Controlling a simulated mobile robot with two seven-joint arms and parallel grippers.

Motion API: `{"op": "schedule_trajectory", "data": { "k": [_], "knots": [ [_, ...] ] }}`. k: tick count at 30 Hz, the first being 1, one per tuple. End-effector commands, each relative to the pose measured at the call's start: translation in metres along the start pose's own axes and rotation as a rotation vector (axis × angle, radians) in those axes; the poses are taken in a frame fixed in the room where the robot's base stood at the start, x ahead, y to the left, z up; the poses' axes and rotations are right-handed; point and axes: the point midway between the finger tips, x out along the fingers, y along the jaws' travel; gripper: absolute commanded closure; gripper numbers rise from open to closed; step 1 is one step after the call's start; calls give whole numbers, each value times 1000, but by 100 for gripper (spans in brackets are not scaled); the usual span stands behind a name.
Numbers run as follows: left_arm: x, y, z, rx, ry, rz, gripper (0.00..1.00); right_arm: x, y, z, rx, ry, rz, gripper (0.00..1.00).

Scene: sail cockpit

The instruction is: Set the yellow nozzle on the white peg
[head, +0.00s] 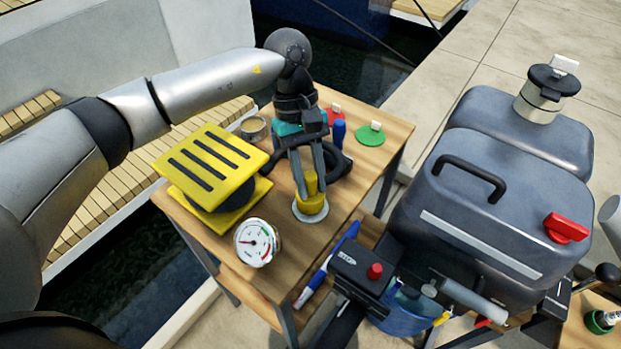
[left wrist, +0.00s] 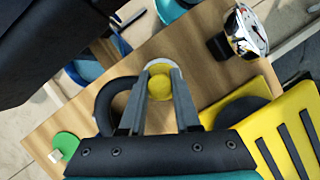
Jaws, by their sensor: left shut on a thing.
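My left gripper (head: 310,192) points down over the wooden table and is shut on the yellow nozzle (head: 313,205). The left wrist view shows the yellow nozzle (left wrist: 159,87) between the two grey fingers. A round, whitish base (head: 298,212) shows around the nozzle's lower end, and its rim also shows in the left wrist view (left wrist: 158,62). The nozzle looks upright over this base. The nozzle hides any peg there, and I cannot tell whether it touches the base.
A yellow slatted block (head: 212,160) and a round gauge (head: 257,242) stand left of the nozzle. A black ring-shaped handle (head: 345,160), a blue item (head: 339,134) and a green disc (head: 369,136) lie behind. A grey tank (head: 480,215) stands right.

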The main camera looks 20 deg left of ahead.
Motion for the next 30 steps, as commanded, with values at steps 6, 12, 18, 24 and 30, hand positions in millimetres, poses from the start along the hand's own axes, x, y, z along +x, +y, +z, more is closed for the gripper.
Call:
{"op": "schedule_trajectory", "data": {
  "k": [6,12,18,24,30],
  "knots": [
    [0,0,0,0,0,0,100,0,0,0,0,-1,0,100],
    [0,0,0,0,0,1,100,1,0,1,0,-1,0,100],
    [0,0,0,1,1,1,100,6,0,1,0,-1,0,100],
    [0,0,0,0,0,1,100,6,0,1,0,-1,0,100],
    [0,0,0,0,0,1,100,6,0,2,0,-1,1,100]
  ]
}}
